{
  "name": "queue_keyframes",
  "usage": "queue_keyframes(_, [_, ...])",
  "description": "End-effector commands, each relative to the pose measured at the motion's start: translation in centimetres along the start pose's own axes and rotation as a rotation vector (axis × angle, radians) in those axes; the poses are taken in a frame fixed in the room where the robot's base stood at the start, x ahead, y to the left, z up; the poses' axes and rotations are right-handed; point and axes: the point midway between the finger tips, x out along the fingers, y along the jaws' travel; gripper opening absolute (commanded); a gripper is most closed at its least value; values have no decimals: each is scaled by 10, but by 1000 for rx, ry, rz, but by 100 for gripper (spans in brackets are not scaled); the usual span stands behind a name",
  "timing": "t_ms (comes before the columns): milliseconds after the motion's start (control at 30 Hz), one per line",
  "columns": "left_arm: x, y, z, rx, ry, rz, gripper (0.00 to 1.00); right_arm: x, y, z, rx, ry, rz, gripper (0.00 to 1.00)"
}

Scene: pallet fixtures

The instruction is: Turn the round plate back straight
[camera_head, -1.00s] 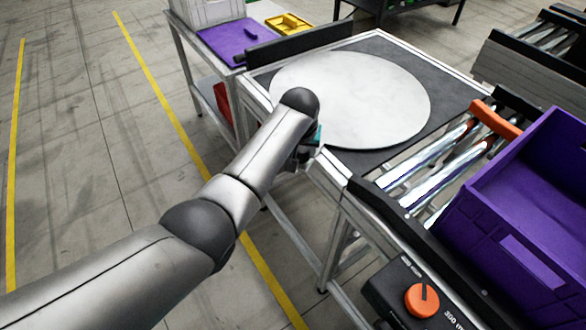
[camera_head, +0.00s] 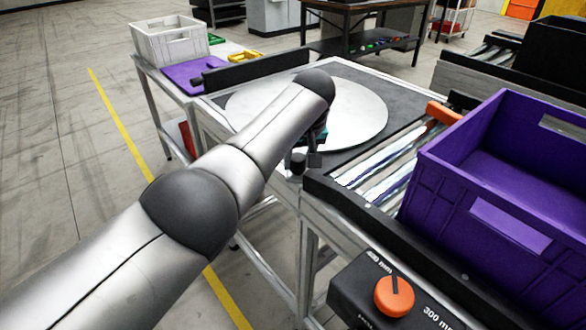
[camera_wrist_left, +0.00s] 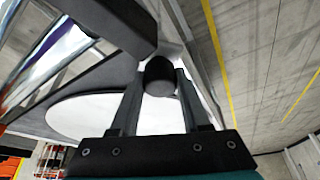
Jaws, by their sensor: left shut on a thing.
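The round plate (camera_head: 353,118) is a pale grey disc lying flat on the dark top of a metal-framed table. My arm covers part of it in the head view. It also shows in the left wrist view (camera_wrist_left: 85,112), partly hidden behind the fingers. My left gripper (camera_head: 308,158) is at the plate's near edge, mostly hidden by my own arm. In the left wrist view its two fingers (camera_wrist_left: 160,80) are shut on a dark rounded knob (camera_wrist_left: 159,76). I cannot tell how the knob joins the plate. My right gripper is in neither view.
A purple crate (camera_head: 425,205) stands on the roller conveyor (camera_head: 375,178) at the right. A control box with an orange dial (camera_head: 394,296) is at the front. A black bar (camera_head: 255,70) runs along the table's left side. A white crate (camera_head: 170,42) stands beyond it.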

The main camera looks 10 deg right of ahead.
Motion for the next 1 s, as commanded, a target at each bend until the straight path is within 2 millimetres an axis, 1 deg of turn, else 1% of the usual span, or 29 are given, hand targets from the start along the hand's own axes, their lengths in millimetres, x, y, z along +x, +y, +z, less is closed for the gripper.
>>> queue_keyframes(33, [0, 2, -1, -3, 4, 0, 0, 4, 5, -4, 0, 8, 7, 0])
queue_keyframes(133, [0, 3, -1, -10, 3, -1, 0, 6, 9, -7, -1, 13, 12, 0])
queue_keyframes(567, [-2, 7, 0, -9, 5, 4, 0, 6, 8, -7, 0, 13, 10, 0])
queue_keyframes(600, [-2, 7, 0, -9, 5, 5, 50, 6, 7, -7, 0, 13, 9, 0])
queue_keyframes(833, [-1, 6, 0, -10, 3, 2, 76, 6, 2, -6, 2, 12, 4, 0])
queue_keyframes(1000, [-1, 5, 0, -11, 2, 0, 76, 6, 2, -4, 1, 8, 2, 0])
